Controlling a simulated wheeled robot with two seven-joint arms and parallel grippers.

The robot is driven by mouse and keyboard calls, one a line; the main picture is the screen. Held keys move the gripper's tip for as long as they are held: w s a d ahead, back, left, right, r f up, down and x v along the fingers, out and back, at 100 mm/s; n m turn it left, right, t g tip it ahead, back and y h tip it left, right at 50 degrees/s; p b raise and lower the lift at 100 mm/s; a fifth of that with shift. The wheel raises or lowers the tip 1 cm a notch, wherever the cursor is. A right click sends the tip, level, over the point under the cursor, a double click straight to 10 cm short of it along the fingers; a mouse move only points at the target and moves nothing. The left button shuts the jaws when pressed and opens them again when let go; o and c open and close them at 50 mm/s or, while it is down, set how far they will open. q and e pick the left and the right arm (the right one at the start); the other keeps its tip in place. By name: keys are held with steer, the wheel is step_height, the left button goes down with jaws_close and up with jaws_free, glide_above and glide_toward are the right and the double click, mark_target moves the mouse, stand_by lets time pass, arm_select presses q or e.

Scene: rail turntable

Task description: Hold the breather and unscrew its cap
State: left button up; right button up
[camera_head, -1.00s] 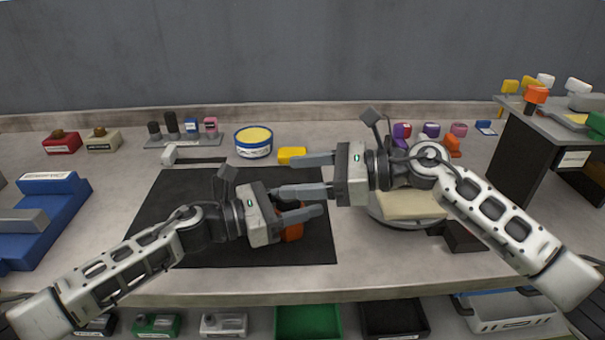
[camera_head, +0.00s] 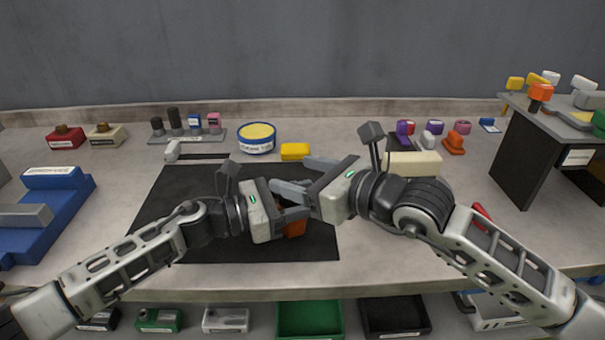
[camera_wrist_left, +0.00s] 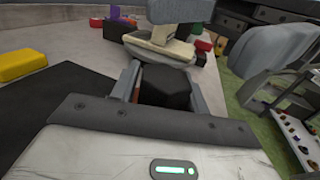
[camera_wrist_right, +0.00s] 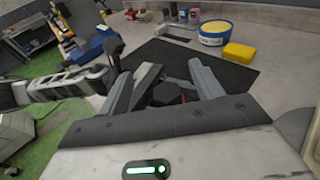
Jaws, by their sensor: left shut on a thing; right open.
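My left gripper (camera_head: 292,208) is shut on the breather, over the black mat. In the left wrist view a black block-like part of the breather (camera_wrist_left: 165,86) sits between the fingers. My right gripper (camera_head: 306,178) is open, just above and right of the left one, and tilted. In the right wrist view its fingers (camera_wrist_right: 165,88) spread on either side of the left fingers and the dark breather. I cannot tell whether they touch it. The cap is mostly hidden by the fingers.
A black mat (camera_head: 175,215) lies on the bench. A yellow block (camera_head: 295,151) and a blue-and-white tin (camera_head: 256,146) stand behind it. A cream-topped turntable (camera_head: 412,163) is behind my right arm. A blue fixture (camera_head: 45,225) stands left. A raised shelf (camera_head: 530,150) is at right.

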steer(key=shift+d+f, duration=0.1)
steer(key=shift+f, duration=2.3)
steer(key=c, duration=1.2)
steer(key=o, duration=1.1)
steer(key=shift+o, duration=0.5)
steer(key=shift+r, duration=0.1)
steer(key=shift+s+a+r, duration=0.1)
steer(key=shift+a+r, duration=0.05)
steer(key=shift+r, duration=0.85)
steer(key=shift+a+r, duration=0.15)
steer(key=shift+r, duration=0.8)
steer(key=shift+d+r, duration=0.1)
steer(key=shift+r, duration=0.3)
steer(key=shift+d+f, duration=0.1)
